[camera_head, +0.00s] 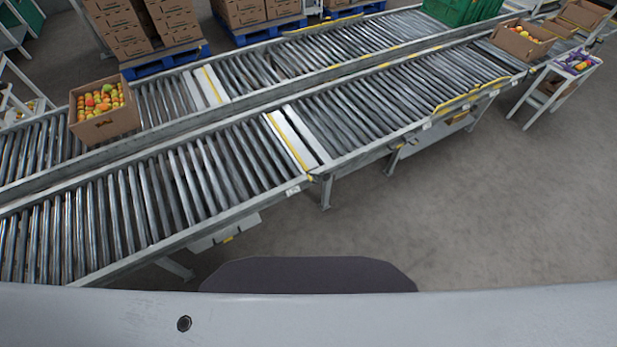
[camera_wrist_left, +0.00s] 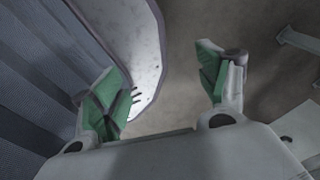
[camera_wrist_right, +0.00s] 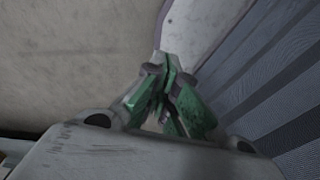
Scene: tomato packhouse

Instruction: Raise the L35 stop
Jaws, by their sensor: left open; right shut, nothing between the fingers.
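No part can be picked out for sure as the L35 stop; the small white label (camera_head: 293,190) on the conveyor's near rail is too small to read. A pale cross plate with a yellow stripe (camera_head: 297,137) spans the near roller lane. A similar striped plate (camera_head: 209,86) spans the far lane. Both look about level with the rollers. My left gripper (camera_wrist_left: 162,88) is open and empty, with bare floor beyond its green fingers. My right gripper (camera_wrist_right: 168,98) is shut and empty, close to my own body. Neither gripper shows in the head view.
A carton of tomatoes (camera_head: 103,110) sits on the far lane at left. Another fruit carton (camera_head: 523,39) and a green crate (camera_head: 460,10) are at far right. A small white stand (camera_head: 573,66) is beside the conveyor. The floor (camera_head: 480,210) at right is clear.

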